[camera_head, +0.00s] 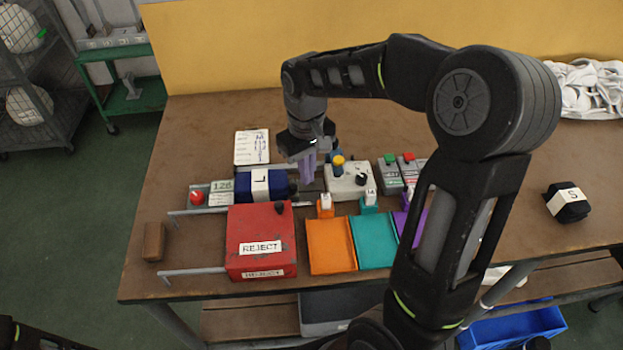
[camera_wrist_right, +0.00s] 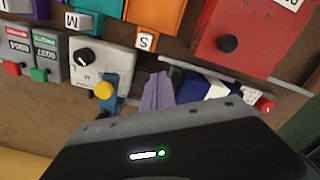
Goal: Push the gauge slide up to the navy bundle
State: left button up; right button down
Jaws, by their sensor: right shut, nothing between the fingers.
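The navy bundle (camera_head: 246,185), with a white band marked L, lies at the left of the table behind the red box. It also shows in the wrist view (camera_wrist_right: 190,84), partly covered by my gripper body. My right gripper (camera_head: 307,172) is shut and empty, its lavender fingers pointing down just right of the bundle. The fingers (camera_wrist_right: 157,92) are together in the wrist view, close to the bundle's end. The gauge has a small display (camera_head: 222,186) and a red knob (camera_head: 197,198) left of the bundle. Its slide is hard to make out near my fingers; contact cannot be told.
A red REJECT box (camera_head: 262,225) stands in front of the gauge. A pale box with a dial (camera_head: 349,188) and a yellow-topped blue part are right of my fingers. Orange (camera_head: 330,246) and teal (camera_head: 374,243) trays lie in front. Another dark bundle (camera_head: 567,207) sits far right.

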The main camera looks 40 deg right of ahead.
jog(key=shift+r+p, duration=1.75)
jog(key=shift+r, duration=0.75)
